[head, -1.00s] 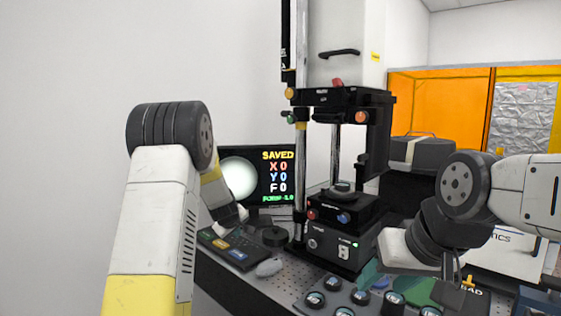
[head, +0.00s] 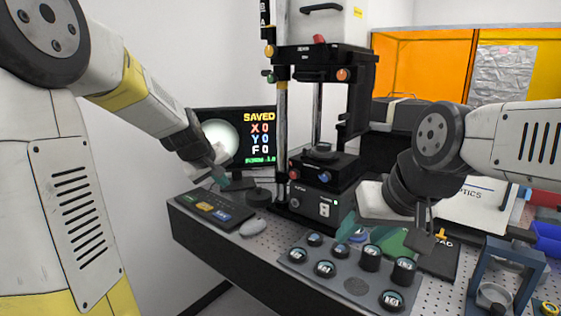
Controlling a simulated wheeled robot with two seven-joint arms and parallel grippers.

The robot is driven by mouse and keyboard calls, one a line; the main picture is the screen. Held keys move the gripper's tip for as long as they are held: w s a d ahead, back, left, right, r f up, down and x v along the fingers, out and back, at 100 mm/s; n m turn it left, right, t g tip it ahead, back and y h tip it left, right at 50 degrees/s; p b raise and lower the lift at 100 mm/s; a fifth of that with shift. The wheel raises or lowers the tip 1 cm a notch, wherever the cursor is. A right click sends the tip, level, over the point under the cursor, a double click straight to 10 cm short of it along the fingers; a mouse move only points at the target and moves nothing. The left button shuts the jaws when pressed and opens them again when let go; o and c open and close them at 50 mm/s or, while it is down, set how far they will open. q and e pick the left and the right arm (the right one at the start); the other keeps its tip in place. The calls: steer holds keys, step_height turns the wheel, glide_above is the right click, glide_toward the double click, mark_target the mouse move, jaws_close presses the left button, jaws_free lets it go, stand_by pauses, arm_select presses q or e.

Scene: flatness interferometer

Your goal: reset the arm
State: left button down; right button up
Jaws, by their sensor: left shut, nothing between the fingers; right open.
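My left gripper (head: 219,178) is shut and empty, in the air in front of the monitor and above the button pad (head: 210,208). My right gripper (head: 388,238) is open and empty, its fingers apart above the tray of round optics (head: 355,286). The black interferometer (head: 318,170) stands between the two arms, with a small round piece on its stage. The monitor (head: 268,137) reads SAVED, X 0, Y 0, F 0 and a form line, beside a pale round image. My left arm hides part of the monitor's left side.
A grey mouse (head: 253,227) and a dark round knob (head: 259,197) lie near the button pad. A blue-grey frame (head: 508,268) stands at the right front. Orange panels (head: 425,68) stand behind. The table's left front edge is clear.

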arm_select(q)
steer(key=s+d+r+m+g, duration=0.1)
steer(key=s+m, duration=0.2)
steer(key=s, duration=1.1)
steer(key=s+d+r+m+g, duration=0.1)
steer(key=s+m, duration=0.2)
steer(key=s, duration=1.1)
steer(key=shift+s+d+r, duration=0.15)
steer(key=shift+d+r, duration=0.1)
steer(key=shift+d, duration=0.05)
